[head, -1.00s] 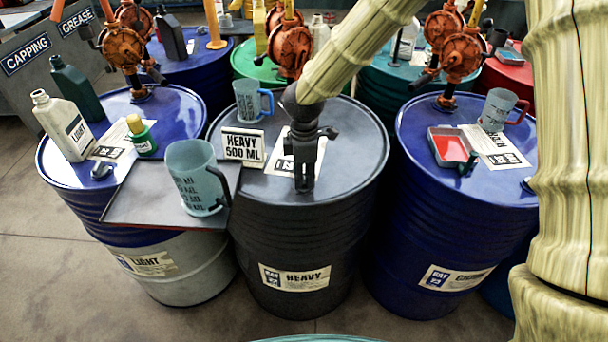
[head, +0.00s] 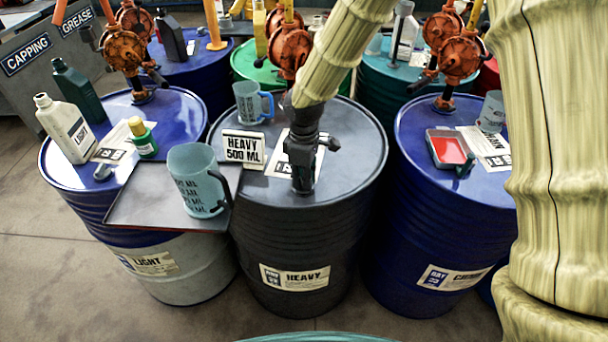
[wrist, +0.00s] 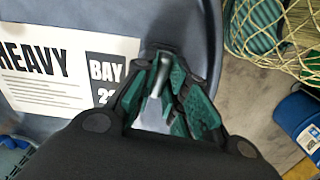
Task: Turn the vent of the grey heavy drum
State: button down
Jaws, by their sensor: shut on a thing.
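The grey heavy drum (head: 345,225) stands in the middle of the head view, with a HEAVY label on its side. My gripper (head: 303,188) points down onto the front part of its lid, in front of the lid's paper label. In the wrist view my gripper (wrist: 168,88) has its green-padded fingers closed around a small pale metal piece, the vent (wrist: 157,78), near the drum's rim. In the head view my gripper hides the vent. How far the vent is turned cannot be told.
A HEAVY 500 ML sign (head: 244,148) and a blue-handled jug (head: 249,103) stand on the lid left of my gripper. A larger measuring jug (head: 196,182) stands on a tray (head: 135,205) at the left. A blue drum (head: 425,215) stands close on the right.

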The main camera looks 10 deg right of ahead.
jog(key=m+p, duration=0.2)
jog(key=m, duration=0.4)
jog(key=shift+r+m, duration=0.15)
jog(key=shift+m, duration=0.15)
jog(key=m+p, duration=0.1)
jog(key=m, duration=0.5)
jog(key=shift+p, duration=0.3)
jog(key=shift+m, duration=0.3)
jog(key=c, duration=1.4)
grip_release()
jog(key=shift+c, duration=0.2)
notch_tip(320, 180, up, 12)
